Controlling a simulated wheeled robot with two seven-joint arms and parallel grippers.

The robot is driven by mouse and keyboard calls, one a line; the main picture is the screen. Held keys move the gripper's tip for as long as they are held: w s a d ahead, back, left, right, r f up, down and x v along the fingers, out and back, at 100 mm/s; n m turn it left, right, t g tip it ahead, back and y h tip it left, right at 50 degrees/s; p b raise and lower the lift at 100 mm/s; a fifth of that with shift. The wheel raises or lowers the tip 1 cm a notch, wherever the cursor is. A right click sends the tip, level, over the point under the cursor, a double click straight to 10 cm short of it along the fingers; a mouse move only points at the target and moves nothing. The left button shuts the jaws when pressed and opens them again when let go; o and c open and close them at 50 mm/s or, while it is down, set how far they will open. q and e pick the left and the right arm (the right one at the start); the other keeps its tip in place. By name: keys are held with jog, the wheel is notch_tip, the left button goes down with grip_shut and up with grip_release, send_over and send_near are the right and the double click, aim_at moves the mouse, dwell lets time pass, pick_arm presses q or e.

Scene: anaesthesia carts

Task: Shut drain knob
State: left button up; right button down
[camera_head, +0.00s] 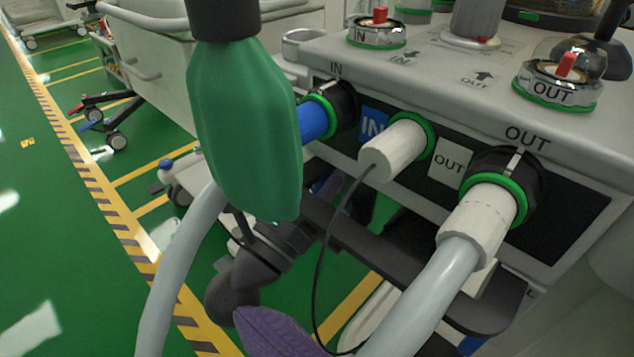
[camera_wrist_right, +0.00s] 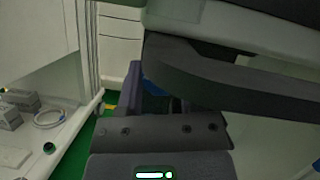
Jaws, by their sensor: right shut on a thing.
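My right gripper (camera_head: 328,190) is low under the front of the anaesthesia machine, partly behind the green bag and in shadow. In the right wrist view its jaws (camera_wrist_right: 155,95) are close under a dark curved bar. They are shut on a small, mostly hidden thing there, seemingly the drain knob; a bit of blue (camera_wrist_right: 155,87) shows between the fingers. The knob's turn position cannot be seen. My left gripper is not in view.
A green breathing bag (camera_head: 245,125) hangs in front. Pale hoses (camera_head: 425,305) run from the IN and OUT ports, and a thin black cable loops down. The dark curved bar (camera_wrist_right: 230,75) sits just above the jaws. Green floor (camera_head: 70,230) is open at left.

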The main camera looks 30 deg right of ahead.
jog(key=m+g, duration=0.2)
jog(key=m, duration=0.2)
jog(key=m+g+h, duration=0.1)
jog(key=m+g, duration=0.1)
jog(key=m, duration=0.2)
jog(key=shift+c, duration=1.3)
grip_release()
jog(key=v, duration=1)
jog(key=shift+f, duration=0.15)
